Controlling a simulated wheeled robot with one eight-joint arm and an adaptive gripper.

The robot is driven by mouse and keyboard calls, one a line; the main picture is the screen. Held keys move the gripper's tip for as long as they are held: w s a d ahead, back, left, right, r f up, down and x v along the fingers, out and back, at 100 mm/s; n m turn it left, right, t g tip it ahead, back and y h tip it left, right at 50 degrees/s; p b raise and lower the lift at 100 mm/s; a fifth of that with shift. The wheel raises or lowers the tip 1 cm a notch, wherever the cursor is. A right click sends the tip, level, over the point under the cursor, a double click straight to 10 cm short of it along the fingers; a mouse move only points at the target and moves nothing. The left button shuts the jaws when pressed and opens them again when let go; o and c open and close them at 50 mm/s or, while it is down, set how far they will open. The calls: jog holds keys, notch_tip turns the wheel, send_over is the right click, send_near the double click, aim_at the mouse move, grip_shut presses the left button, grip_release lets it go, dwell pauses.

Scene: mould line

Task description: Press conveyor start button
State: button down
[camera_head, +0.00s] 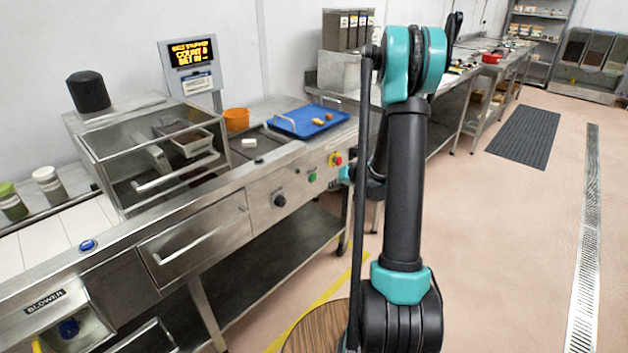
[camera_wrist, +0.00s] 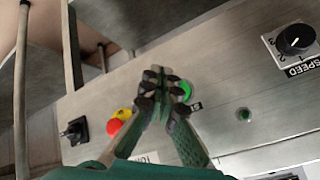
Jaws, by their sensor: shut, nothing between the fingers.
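The green button (camera_wrist: 186,91) is on the steel front panel, beside a partly covered label that begins "ST". It also shows in the head view (camera_head: 312,177), on the front of the conveyor bench. My gripper (camera_wrist: 160,78) is shut and empty, with its fingertips together in front of the panel. In the wrist view the fingertips overlap the green button's left edge. I cannot tell whether they touch it. In the head view only a small teal part of the wrist end shows left of my arm; the fingertips cannot be made out.
A red button with a yellow collar (camera_wrist: 115,125) and a black switch (camera_wrist: 74,131) sit left of the green button. A black SPEED knob (camera_wrist: 295,40) is to the right. A blue tray (camera_head: 340,113) and orange cup (camera_head: 236,119) stand on the bench. The right-hand floor is open.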

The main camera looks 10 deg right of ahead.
aim_at(313, 178)
jog(key=shift+w+a, duration=0.9)
jog(key=shift+w, duration=0.2)
jog(key=shift+w+a, duration=0.9)
jog(key=shift+w, duration=0.2)
jog(key=shift+a, duration=0.1)
jog(key=shift+w+a, duration=0.15)
jog(key=shift+w, duration=0.15)
